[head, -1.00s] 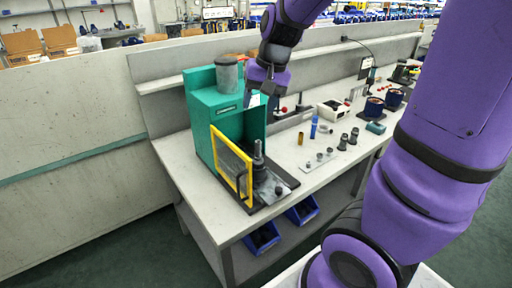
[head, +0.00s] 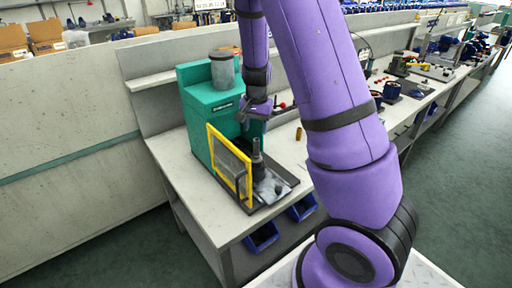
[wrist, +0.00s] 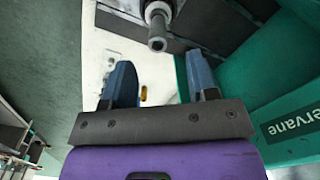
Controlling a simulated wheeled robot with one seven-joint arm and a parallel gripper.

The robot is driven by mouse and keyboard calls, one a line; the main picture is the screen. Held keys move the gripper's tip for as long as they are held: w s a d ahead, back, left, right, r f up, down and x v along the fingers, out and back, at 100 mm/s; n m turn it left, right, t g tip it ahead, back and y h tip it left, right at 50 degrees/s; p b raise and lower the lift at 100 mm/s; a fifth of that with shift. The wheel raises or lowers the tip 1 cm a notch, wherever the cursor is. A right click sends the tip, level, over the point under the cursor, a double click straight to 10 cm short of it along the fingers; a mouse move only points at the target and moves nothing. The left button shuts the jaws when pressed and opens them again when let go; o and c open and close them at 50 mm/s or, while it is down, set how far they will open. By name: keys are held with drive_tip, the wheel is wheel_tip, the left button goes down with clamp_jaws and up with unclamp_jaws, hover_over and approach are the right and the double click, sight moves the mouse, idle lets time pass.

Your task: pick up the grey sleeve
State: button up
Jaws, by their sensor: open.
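A grey tube (head: 257,146), which looks like the grey sleeve, stands upright on a dark fixture at the front of the green press (head: 212,112). In the wrist view the grey tube (wrist: 157,32) shows its open end at the top, beyond the fingertips and roughly between their lines. My gripper (head: 250,118) is beside the front of the press, above the tube. In the wrist view my gripper (wrist: 160,78) has two blue-grey fingers spread apart with nothing between them. The tube's lower part is hard to tell from the fixture.
The press has a yellow-framed guard (head: 230,163) at its left front and a grey cylinder (head: 222,68) on top. Blue bins (head: 262,237) sit under the bench. My arm hides much of the bench to the right. Motor-like parts (head: 391,90) stand farther along.

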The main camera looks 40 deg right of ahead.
sight(256, 142)
drive_tip(key=shift+d+f, duration=0.15)
drive_tip(key=shift+f, duration=4.15)
drive_tip(key=c, duration=0.8)
